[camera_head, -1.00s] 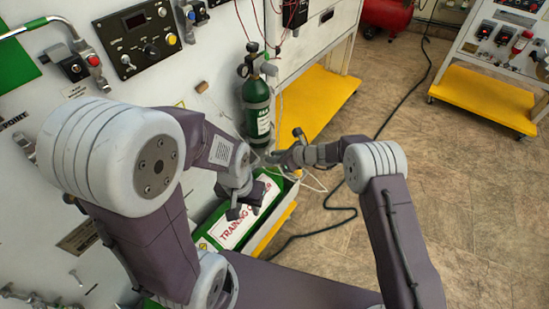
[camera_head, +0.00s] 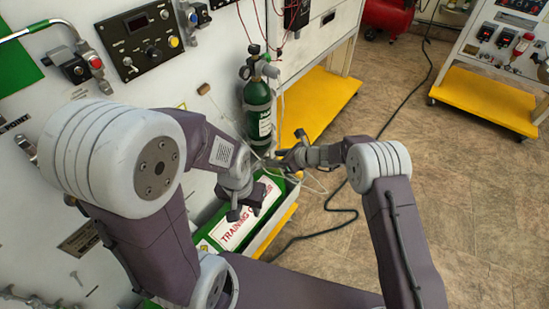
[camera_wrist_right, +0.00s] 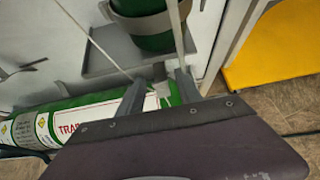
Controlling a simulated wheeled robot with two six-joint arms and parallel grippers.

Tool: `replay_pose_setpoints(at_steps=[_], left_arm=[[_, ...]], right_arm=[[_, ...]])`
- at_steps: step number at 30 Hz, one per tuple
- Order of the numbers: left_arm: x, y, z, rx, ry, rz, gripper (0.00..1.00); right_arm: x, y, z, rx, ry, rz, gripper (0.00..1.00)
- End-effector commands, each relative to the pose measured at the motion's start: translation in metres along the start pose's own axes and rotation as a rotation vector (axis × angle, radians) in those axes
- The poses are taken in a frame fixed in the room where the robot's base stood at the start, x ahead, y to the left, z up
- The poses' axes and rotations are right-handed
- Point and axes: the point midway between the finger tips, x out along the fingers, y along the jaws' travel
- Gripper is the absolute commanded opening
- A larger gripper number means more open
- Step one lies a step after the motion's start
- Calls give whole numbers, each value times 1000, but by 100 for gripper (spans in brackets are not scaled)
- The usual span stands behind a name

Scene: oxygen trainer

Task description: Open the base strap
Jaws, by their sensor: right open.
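The green cylinder (camera_head: 257,105) stands upright against the white panel. In the right wrist view its lower end (camera_wrist_right: 150,38) sits over a grey shelf (camera_wrist_right: 105,60), with a grey band (camera_wrist_right: 153,20) around it that looks like the base strap. My right gripper (camera_head: 281,160) is by the cylinder's foot. In the right wrist view its fingers (camera_wrist_right: 160,90) are apart, below the band and clear of it. A small grey piece (camera_wrist_right: 160,72) shows between the fingertips; I cannot tell if it touches them. My left gripper (camera_head: 241,213) hangs above the training box, its jaw gap unclear.
Thin pale lines cross near the right gripper. A yellow shelf (camera_head: 318,100) stands behind. A black cable (camera_head: 345,212) lies on the open floor to the right.

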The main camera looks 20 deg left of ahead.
Motion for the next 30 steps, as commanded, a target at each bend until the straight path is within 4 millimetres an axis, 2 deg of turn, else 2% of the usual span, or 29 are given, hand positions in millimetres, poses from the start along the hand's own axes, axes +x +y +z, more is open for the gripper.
replay_pose_setpoints(at_steps=[6, 12, 28, 30], left_arm=[[-3, 0, 0, 0, 0, 0, 36], [-5, 0, 0, 0, 0, 0, 36], [-5, 0, 0, 0, 0, 0, 36], [-11, 0, -1, 0, 0, 0, 36]], right_arm=[[-49, -1, 2, 1, -2, -4, 42], [-78, 0, 1, -1, -1, -1, 42], [-83, 0, 1, -2, -2, 0, 42], [-89, -4, 6, 1, -4, -9, 42]])
